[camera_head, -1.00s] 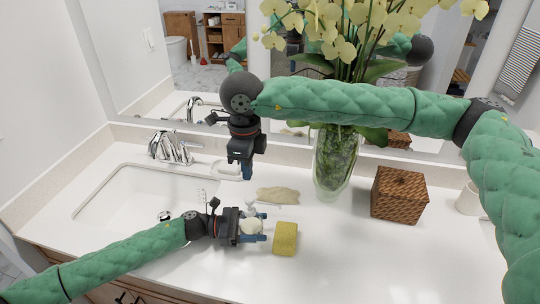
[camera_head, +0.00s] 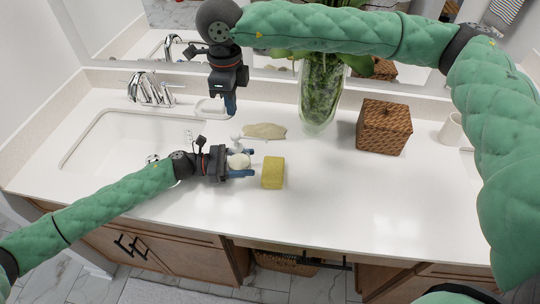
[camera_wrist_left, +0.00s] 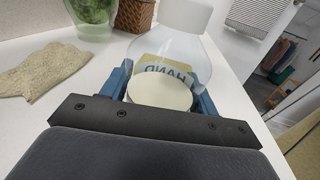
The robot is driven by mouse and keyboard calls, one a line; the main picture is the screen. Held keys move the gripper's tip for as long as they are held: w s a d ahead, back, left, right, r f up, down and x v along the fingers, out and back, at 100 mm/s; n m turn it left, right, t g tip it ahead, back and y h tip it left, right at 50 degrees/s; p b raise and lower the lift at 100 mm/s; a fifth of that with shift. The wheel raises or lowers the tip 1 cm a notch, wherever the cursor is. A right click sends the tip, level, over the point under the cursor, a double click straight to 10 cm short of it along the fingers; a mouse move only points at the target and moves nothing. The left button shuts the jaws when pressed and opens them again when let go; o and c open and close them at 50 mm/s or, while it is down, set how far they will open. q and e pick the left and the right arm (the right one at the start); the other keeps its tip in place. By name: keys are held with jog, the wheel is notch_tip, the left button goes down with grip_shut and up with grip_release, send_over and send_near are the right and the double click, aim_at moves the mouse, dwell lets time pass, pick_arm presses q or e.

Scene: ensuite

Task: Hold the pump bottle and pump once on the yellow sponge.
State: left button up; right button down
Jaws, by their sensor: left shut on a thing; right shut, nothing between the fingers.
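The pump bottle (camera_head: 238,161) is small and pale, with a white pump top. My left gripper (camera_head: 246,163) is shut around it, low over the counter; I cannot tell whether the bottle touches the counter. In the left wrist view the clear bottle (camera_wrist_left: 198,62) shows mirrored lettering, a white top and a cream disc between the fingers. The yellow sponge (camera_head: 273,173) lies on the counter just right of the left fingertips, apart from the bottle. My right gripper (camera_head: 230,106) is shut and empty, pointing down above and behind the bottle.
A beige cloth (camera_head: 264,131) lies behind the sponge. A glass flower vase (camera_head: 320,98), a woven box (camera_head: 384,127) and a white cup (camera_head: 451,129) stand at the back right. The sink (camera_head: 115,140) and faucet are left. The front right counter is clear.

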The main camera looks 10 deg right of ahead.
dwell(0.3)
pick_arm(q)
jog(key=o, duration=1.3)
jog(key=a, duration=0.4)
jog(key=w+a, duration=0.1)
jog(key=a, duration=0.7)
jog(key=shift+w, duration=0.15)
jog(key=shift+r, duration=0.1)
